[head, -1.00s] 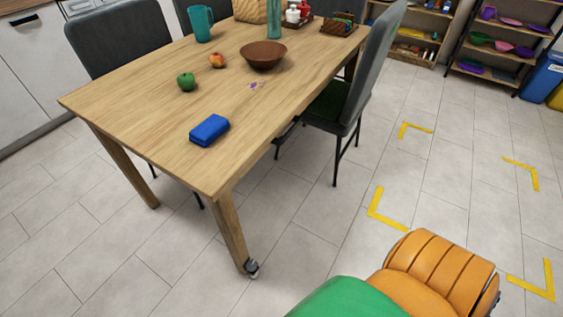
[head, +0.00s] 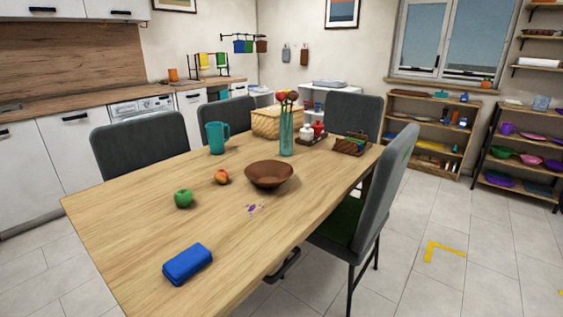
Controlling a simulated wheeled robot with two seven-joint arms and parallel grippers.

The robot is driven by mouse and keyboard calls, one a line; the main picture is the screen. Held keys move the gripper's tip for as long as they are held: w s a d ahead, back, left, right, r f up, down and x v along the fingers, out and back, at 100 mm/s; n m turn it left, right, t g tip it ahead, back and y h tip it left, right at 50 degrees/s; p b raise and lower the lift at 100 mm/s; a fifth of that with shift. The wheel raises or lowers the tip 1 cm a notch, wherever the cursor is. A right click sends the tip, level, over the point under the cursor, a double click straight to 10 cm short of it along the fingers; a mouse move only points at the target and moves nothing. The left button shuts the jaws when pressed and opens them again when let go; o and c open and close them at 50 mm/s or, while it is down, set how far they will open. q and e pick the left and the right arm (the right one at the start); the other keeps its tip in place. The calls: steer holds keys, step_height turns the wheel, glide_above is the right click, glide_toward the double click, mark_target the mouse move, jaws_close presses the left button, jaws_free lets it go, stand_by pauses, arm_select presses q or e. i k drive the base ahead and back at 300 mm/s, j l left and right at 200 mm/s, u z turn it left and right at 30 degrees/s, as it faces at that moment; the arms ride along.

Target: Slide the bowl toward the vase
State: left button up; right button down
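A brown wooden bowl (head: 269,175) stands upright on the wooden dining table (head: 140,222), right of the table's middle. The vase (head: 286,134) is a tall teal glass one with reddish flowers or utensils in its top. It stands behind the bowl and slightly to its right, with a short gap of bare table between them. Neither of my grippers shows in the head view.
A red-yellow apple (head: 222,177) and a green apple (head: 183,198) lie left of the bowl. A blue block (head: 188,264) lies in front. A grey chair (head: 378,205) closely borders the right edge.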

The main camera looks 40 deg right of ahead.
mark_target(269, 174)
steer(key=l+u, duration=0.15)
steer(key=l, duration=0.3)
steer(key=l+u, duration=0.15)
steer(key=l, duration=0.3)
steer(key=l+u, duration=0.15)
steer(key=l, duration=0.3)
steer(key=k+l+u, duration=0.2)
steer(key=l, duration=0.25)
steer(key=l+u, duration=0.15)
steer(key=l, duration=0.3)
steer(key=k+l+u, duration=0.15)
steer(key=l, duration=0.3)
steer(key=l+u, duration=0.15)
steer(key=l, duration=0.25)
steer(key=k+l+u, duration=0.15)
steer(key=l, duration=0.25)
steer(key=k, duration=0.05)
